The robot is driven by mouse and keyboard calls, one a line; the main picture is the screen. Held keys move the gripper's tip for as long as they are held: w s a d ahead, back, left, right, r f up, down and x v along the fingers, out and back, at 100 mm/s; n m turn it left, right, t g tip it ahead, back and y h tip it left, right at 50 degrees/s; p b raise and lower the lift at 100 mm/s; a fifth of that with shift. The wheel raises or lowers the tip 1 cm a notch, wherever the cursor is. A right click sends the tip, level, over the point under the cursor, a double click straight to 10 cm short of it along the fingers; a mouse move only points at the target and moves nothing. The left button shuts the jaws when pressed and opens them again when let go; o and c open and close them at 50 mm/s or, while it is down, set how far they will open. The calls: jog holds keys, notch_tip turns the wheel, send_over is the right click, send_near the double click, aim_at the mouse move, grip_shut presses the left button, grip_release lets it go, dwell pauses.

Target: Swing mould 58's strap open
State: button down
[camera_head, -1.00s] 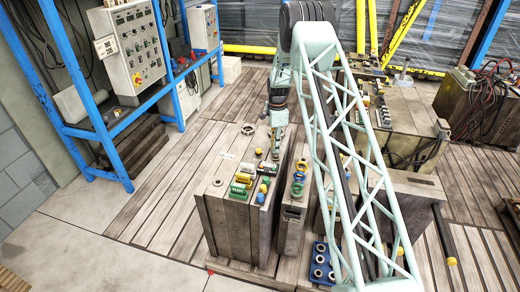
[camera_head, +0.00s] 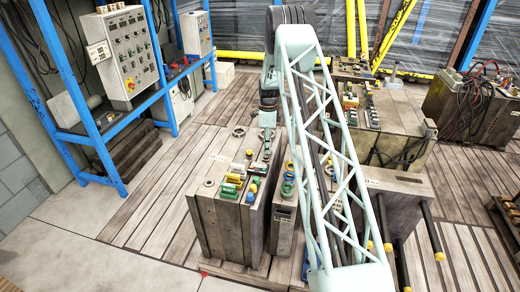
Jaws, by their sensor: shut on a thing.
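A large grey steel mould (camera_head: 228,225) stands in the middle, with a small pale label on its top whose number is too small to read surely. Green, yellow and blue fittings (camera_head: 231,187) sit at the top's near right side. My gripper (camera_head: 266,152) points down at the right edge of this top, behind the fittings. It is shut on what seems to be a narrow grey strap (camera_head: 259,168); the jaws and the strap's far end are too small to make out. I cannot tell how far the strap is turned.
A second mould (camera_head: 283,232) stands close on the right, partly hidden by my lattice arm. Another block with dark rods (camera_head: 408,195) lies further right. A blue rack with a control cabinet (camera_head: 122,45) stands left. The plank floor between is clear.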

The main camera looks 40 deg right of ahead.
dwell(0.4)
jog(key=c, duration=2.8)
grip_release()
jog(key=shift+s+d, duration=0.1)
jog(key=shift+r, duration=0.15)
jog(key=shift+r, duration=5.85)
